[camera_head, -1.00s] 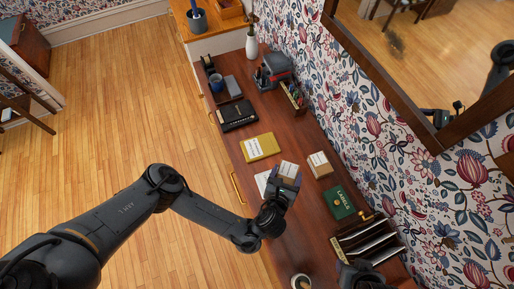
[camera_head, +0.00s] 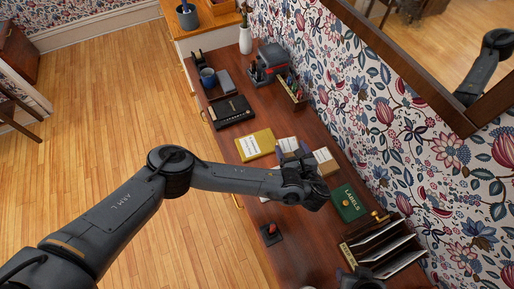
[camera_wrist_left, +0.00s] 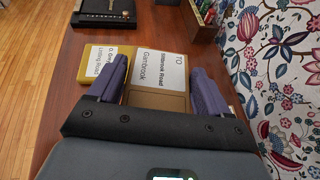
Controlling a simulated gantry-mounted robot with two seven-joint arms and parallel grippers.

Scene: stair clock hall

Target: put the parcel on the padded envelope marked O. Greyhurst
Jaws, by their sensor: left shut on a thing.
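The parcel is a small brown box (camera_head: 288,144) with a white label. My left gripper (camera_head: 292,154) is shut on it; in the left wrist view the parcel (camera_wrist_left: 157,100) sits between the two fingers, label up. The padded envelope marked O. Greyhurst is the flat yellow one (camera_head: 255,146) with a white label, lying on the desk just left of the parcel. In the left wrist view this envelope (camera_wrist_left: 88,67) is partly hidden by the left finger, and its name is only partly readable. I cannot tell the parcel's height above the desk.
Another brown labelled box (camera_head: 325,161) stands close right of my gripper. A green labels box (camera_head: 348,203) and a letter rack (camera_head: 380,250) stand nearer. A black notebook (camera_head: 233,112) lies beyond the envelope. A red-handled stamp (camera_head: 270,231) lies near the front edge.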

